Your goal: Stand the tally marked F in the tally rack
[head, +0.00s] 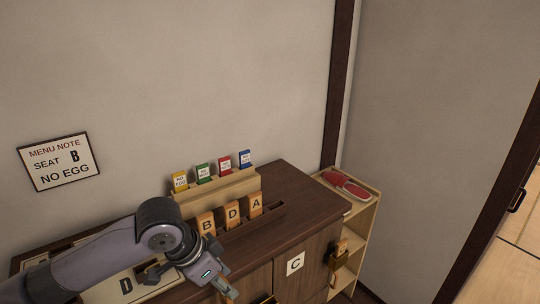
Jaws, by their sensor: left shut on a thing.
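The tally rack (279,210) is a dark slotted strip on top of the brown cabinet. Orange-brown tallies marked B (208,224), D (232,212) and A (255,204) stand in it. A bare stretch of the rack shows to the right of A. My left gripper (226,290) is low in front of the cabinet, below the rack, pointing down to the right. It is shut on a small orange-brown piece at its tips, mostly hidden by the fingers. It looks like a tally, but no letter shows. No F is readable in view. My right gripper is not in view.
A pale wooden holder (240,184) with several coloured cards stands behind the rack. The cabinet front has a C label (295,263). A pale shelf unit (361,222) with red slippers (347,185) stands at the right. A menu note (60,161) hangs on the wall.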

